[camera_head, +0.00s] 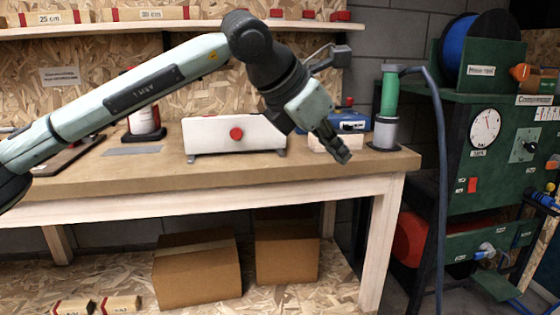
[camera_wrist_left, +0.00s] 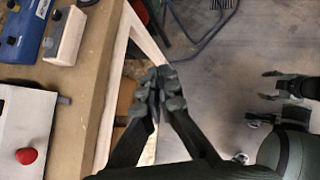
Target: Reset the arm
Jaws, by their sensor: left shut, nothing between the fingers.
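My left arm comes in from the left in the head view and reaches over the wooden workbench (camera_head: 110,182). My left gripper (camera_head: 343,156) points down and to the right near the bench's front right corner. Its fingers are shut and empty, and they show closed together in the left wrist view (camera_wrist_left: 160,82). My right gripper is not in the head view.
A white box with a red knob (camera_head: 225,136), a blue case (camera_head: 347,122) and a green-grey cylinder (camera_head: 387,112) stand on the bench. Cardboard boxes (camera_head: 197,270) lie below. A green machine (camera_head: 490,150) with a hanging hose (camera_head: 441,190) stands right. The floor beyond the bench edge looks mostly clear.

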